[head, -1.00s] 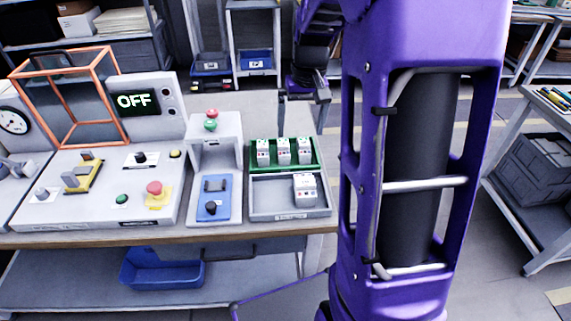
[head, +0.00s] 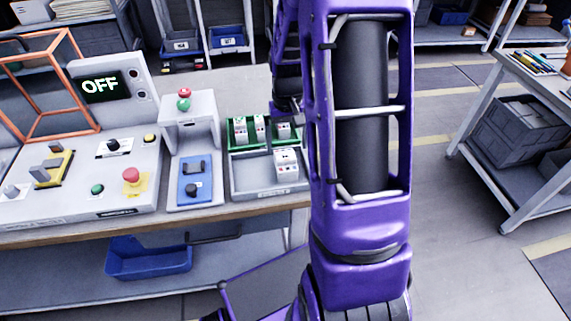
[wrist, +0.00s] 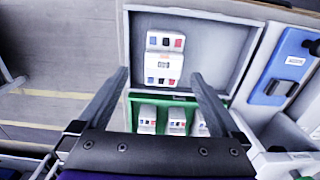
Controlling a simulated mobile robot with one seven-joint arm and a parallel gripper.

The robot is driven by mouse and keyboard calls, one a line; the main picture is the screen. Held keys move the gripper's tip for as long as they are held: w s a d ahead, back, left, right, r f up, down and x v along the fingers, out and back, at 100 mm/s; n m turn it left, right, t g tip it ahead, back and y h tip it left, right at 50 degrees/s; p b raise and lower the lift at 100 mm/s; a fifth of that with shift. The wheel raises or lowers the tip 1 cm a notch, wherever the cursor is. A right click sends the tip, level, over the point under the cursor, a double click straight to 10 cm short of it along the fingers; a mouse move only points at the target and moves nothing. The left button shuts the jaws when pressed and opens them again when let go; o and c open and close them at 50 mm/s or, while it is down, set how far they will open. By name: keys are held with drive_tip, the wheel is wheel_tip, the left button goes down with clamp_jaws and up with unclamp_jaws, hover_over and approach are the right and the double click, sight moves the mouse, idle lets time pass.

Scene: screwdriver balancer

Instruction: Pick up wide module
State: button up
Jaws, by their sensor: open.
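The wide module (head: 286,163), a white block with coloured terminals, sits in the grey tray (head: 250,176) on the bench. It also shows in the wrist view (wrist: 165,58), upright in the tray and ahead of my fingers. Several narrower white modules (head: 241,131) stand in the green-edged rack (head: 266,146) behind it; the wrist view shows them between and beside my fingers. My gripper (wrist: 160,76) is open and empty above the rack, its two fingers pointing toward the wide module's sides. In the head view my arm partly covers the rack's right end.
Left of the tray is a blue switch panel (head: 195,180) below a stand with a red and green button (head: 184,98). Further left are a control console reading OFF (head: 100,87) and an orange frame (head: 62,132). Open floor (head: 445,200) lies right of my arm.

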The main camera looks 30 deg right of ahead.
sight(285, 156)
drive_tip(key=f, duration=0.5)
drive_tip(key=shift+a+f, duration=0.1)
drive_tip(key=shift+a, duration=0.15)
clamp_jaws()
